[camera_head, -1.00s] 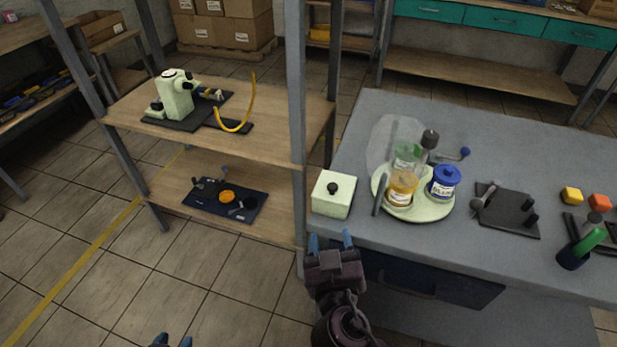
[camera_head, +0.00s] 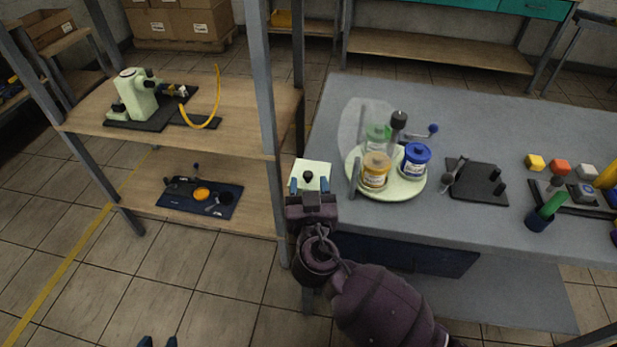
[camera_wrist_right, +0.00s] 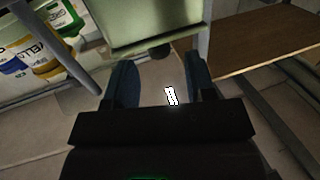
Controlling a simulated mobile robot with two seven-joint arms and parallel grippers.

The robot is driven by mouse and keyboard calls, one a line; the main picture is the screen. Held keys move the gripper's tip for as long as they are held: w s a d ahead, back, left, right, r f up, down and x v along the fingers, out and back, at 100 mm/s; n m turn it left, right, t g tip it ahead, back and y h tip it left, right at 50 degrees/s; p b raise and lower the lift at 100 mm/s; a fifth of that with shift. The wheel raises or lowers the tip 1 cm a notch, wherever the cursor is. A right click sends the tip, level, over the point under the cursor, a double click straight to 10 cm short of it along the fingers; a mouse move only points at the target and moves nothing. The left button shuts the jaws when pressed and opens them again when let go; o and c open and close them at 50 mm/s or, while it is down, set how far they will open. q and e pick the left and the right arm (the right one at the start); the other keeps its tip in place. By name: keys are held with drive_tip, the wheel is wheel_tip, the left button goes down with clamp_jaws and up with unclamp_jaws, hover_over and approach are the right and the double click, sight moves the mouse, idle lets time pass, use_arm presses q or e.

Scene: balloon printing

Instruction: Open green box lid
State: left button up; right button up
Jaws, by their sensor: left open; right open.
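The pale green box (camera_head: 314,166) stands at the near left corner of the grey table, its lid on and a black knob (camera_head: 308,177) on top. My right gripper (camera_head: 309,186) is open and empty, its two blue fingers to either side of the knob in the head view. In the right wrist view, the box (camera_wrist_right: 150,25) is at the top, with the dark knob (camera_wrist_right: 159,53) just beyond the open fingers (camera_wrist_right: 161,78). The gripper hides the near side of the box in the head view. Only the fingertips of my left gripper (camera_head: 158,341) show at the bottom edge, apart and empty.
Right of the box, a round pale tray (camera_head: 405,188) holds paint jars and a dark-topped tool. A shelf (camera_head: 240,90) with a metal post stands close on the left. A black plate (camera_head: 482,185) and coloured blocks lie further right on the table.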

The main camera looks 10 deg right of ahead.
sight(310, 171)
drive_tip(key=shift+w, duration=1.15)
drive_tip(key=shift+c, duration=0.3)
clamp_jaws()
